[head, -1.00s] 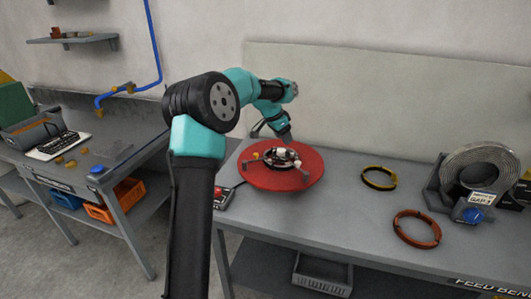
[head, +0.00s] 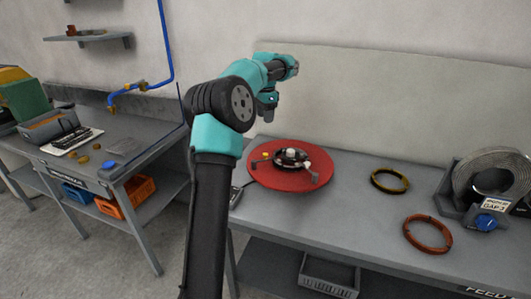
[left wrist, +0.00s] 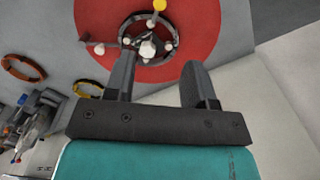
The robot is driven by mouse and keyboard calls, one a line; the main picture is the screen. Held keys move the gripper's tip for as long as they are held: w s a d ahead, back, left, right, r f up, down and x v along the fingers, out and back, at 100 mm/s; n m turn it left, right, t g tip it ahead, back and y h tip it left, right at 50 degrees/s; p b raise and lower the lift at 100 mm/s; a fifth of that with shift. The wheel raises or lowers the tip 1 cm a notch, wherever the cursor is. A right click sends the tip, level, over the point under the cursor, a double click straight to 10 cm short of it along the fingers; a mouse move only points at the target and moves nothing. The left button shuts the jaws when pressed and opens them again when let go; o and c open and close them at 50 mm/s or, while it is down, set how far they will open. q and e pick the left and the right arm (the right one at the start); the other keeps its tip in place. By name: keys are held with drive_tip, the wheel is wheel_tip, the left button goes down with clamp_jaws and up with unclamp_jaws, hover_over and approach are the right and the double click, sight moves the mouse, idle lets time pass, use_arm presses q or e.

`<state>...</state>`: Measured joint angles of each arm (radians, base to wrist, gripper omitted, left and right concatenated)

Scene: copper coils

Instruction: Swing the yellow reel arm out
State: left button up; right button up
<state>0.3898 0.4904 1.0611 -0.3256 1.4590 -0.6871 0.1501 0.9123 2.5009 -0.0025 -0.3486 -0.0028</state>
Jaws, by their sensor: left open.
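The reel stands on a round red disc (head: 285,182) on the bench. It has a dark ring with a pale hub (head: 291,153) and several short arms. The yellow reel arm's tip (head: 266,155) is at the ring's left side; it also shows at the top edge of the left wrist view (left wrist: 159,5). My right gripper is out of view.
A yellow-black coil (head: 389,189) and a copper coil (head: 406,235) lie right of the disc. A grey coil stand (head: 459,198) is at the far right. A wall rises behind the bench. The bench front between disc and coils is clear.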

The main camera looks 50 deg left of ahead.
sight(265, 154)
use_arm(q)
wheel_tip(265, 154, down, 17)
drive_tip(key=shift+r, duration=0.2)
idle(0.4)
clamp_jaws()
idle(0.4)
